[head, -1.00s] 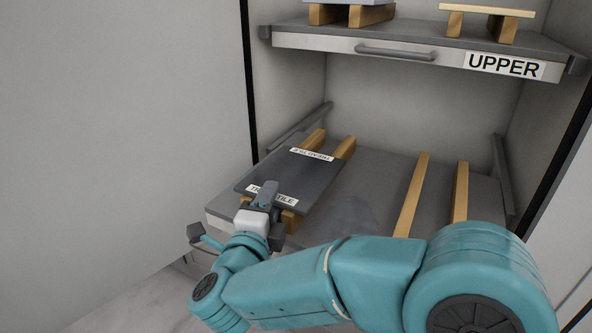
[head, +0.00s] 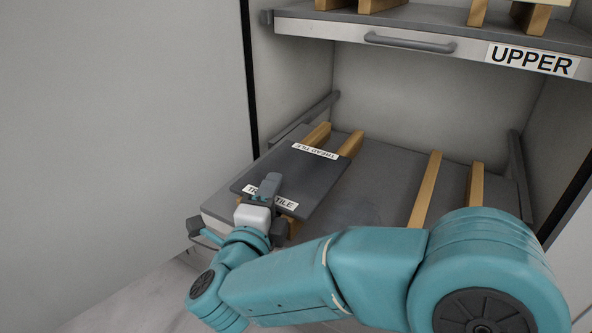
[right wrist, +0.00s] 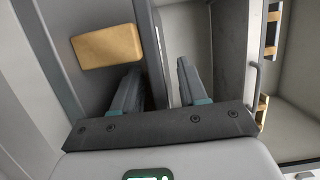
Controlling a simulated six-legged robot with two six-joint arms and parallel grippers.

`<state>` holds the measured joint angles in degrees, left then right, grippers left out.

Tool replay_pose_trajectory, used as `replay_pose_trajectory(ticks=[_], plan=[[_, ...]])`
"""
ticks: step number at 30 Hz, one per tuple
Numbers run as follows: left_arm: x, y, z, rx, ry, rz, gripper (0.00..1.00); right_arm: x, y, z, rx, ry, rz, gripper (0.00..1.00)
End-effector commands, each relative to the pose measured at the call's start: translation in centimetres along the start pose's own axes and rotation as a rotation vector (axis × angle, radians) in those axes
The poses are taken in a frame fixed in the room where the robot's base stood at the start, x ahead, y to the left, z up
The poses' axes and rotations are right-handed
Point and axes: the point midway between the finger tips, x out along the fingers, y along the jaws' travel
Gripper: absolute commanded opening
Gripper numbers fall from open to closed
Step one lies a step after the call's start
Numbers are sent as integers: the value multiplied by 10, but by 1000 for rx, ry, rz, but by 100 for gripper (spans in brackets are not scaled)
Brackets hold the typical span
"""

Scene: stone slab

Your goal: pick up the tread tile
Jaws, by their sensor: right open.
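The tread tile (head: 309,170) is a flat dark grey slab with two white labels. It lies across two wooden bars at the left of the lower shelf. My right gripper (head: 268,198) is at its near edge, with one finger over the near label and hiding part of it. In the right wrist view the gripper (right wrist: 160,72) is open, and the tile's edge (right wrist: 149,42) shows between the fingers. The end of a wooden bar (right wrist: 107,47) shows to the left there. Whether a finger touches the tile is unclear. My left gripper is not in view.
The lower shelf (head: 375,200) has two more, bare wooden bars (head: 425,190) at right. The upper shelf (head: 330,32), labelled UPPER and with a handle, hangs above. Cabinet walls close in the back and sides. Space above the tile is open.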

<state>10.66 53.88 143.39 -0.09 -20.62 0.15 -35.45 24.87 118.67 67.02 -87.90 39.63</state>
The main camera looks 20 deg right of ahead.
Motion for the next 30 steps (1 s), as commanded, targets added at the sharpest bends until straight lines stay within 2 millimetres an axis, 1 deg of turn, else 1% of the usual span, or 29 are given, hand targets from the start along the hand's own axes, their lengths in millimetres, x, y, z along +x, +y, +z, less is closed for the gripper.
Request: replay_pose_trajectory(ticks=[4,5,6,8,9,17,20,23,26,30], plan=[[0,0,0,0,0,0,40,-1,0,0,0,0,0,43],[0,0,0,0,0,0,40,-1,0,0,0,0,0,36],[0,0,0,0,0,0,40,-1,0,0,0,0,0,23],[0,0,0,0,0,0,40,-1,0,0,0,0,0,4],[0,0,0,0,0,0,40,-1,0,0,0,0,0,0],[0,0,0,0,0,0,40,0,-2,0,1,-1,-3,0],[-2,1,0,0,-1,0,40,1,-6,0,2,-1,-4,0],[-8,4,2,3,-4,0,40,2,-21,0,6,0,-4,0],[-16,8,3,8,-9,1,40,2,-46,0,7,0,-6,0],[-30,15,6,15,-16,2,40,2,-90,0,10,0,-6,0]])
